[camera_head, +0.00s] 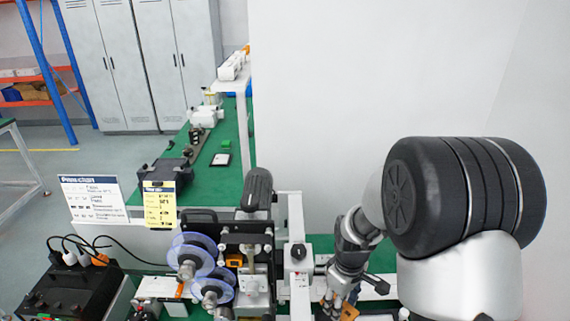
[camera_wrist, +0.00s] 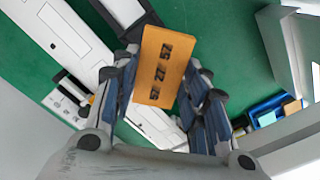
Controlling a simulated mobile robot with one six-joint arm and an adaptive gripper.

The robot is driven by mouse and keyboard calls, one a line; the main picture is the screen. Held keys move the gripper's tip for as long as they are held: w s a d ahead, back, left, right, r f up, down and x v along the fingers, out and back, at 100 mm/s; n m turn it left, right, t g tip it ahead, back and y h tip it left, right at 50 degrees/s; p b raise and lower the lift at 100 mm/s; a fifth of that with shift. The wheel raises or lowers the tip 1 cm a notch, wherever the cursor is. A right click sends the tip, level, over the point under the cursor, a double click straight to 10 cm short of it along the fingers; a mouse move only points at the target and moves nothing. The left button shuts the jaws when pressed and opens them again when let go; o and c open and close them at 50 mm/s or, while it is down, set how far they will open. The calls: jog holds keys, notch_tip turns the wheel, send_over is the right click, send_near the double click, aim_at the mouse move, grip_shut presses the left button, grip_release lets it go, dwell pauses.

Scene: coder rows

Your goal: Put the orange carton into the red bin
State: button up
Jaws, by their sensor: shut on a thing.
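The orange carton (camera_wrist: 166,62) with dark printed marks sits between the fingers of my gripper (camera_wrist: 163,82) in the wrist view. My gripper is shut on it, with fingers on both its sides. Green surface and white equipment show beneath it; the gap below cannot be told. In the head view my gripper (camera_head: 338,292) is at the lower right, and part of the orange carton (camera_head: 348,311) shows at it near the bottom edge. I see no red bin in either view.
A machine with translucent discs (camera_head: 190,255) stands left of my gripper. A dark box with cables (camera_head: 75,290) is at lower left, near two sign cards (camera_head: 160,205). A white wall (camera_head: 360,80) rises behind. In the wrist view, a blue container (camera_wrist: 268,112) is at right.

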jog(key=m, duration=0.1)
jog(key=r+m, duration=0.1)
jog(key=m, duration=0.2)
jog(key=shift+s+r, duration=0.2)
jog(key=shift+s, duration=0.05)
jog(key=m, duration=0.1)
jog(key=r+m, duration=0.1)
jog(key=m, duration=0.2)
jog(key=shift+s+r+b, duration=0.15)
jog(key=shift+s+b, duration=0.15)
jog(key=shift+b, duration=0.05)
jog(key=shift+d, duration=0.1)
